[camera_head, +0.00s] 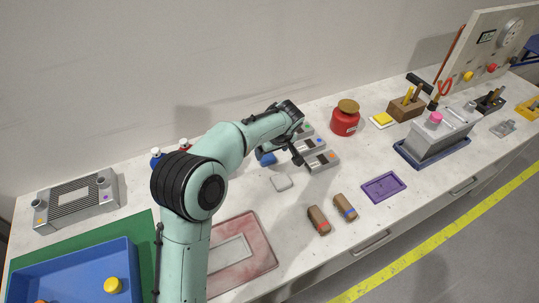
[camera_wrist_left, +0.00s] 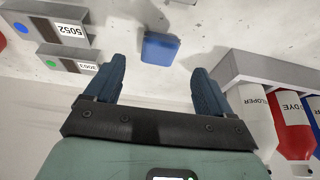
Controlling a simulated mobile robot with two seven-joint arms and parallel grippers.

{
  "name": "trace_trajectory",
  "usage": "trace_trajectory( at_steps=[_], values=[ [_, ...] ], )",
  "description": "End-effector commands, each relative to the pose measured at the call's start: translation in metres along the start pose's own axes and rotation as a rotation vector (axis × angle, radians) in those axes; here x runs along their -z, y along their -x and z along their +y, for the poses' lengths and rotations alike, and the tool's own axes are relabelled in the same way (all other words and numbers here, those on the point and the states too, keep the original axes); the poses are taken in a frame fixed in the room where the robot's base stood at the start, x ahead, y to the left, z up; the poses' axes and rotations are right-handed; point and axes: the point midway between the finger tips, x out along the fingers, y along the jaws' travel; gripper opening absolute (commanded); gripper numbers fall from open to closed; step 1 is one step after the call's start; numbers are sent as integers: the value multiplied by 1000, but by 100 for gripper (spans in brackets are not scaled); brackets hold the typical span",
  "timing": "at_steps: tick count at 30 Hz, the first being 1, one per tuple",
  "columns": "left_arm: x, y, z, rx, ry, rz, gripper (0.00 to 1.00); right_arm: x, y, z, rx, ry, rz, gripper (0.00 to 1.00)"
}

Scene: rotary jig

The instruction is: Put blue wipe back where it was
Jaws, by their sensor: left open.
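In the left wrist view the blue wipe (camera_wrist_left: 160,48) lies flat, beyond and between the fingertips. My left gripper (camera_wrist_left: 158,68) is open and empty, apart from the wipe. In the head view the left gripper (camera_head: 286,150) is over the back of the counter, by the grey blocks. My right gripper is not in view.
Grey labelled blocks (camera_head: 322,161) stand right of the wipe. Bottles (camera_wrist_left: 287,115) stand beside a grey rack (camera_wrist_left: 262,68). A red jar (camera_head: 345,121), purple tray (camera_head: 384,187) and two brown blocks (camera_head: 319,220) are farther right.

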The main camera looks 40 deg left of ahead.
Motion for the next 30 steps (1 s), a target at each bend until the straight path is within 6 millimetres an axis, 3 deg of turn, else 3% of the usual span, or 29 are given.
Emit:
trace_trajectory(
  at_steps=[3, 9, 30],
  values=[
    [0, 25, 1, -4, 0, 1, 83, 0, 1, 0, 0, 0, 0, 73],
    [0, 47, 0, -1, 0, 0, 83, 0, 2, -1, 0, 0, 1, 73],
    [0, 51, 0, 0, 0, -1, 83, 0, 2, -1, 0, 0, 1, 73]
  ],
)
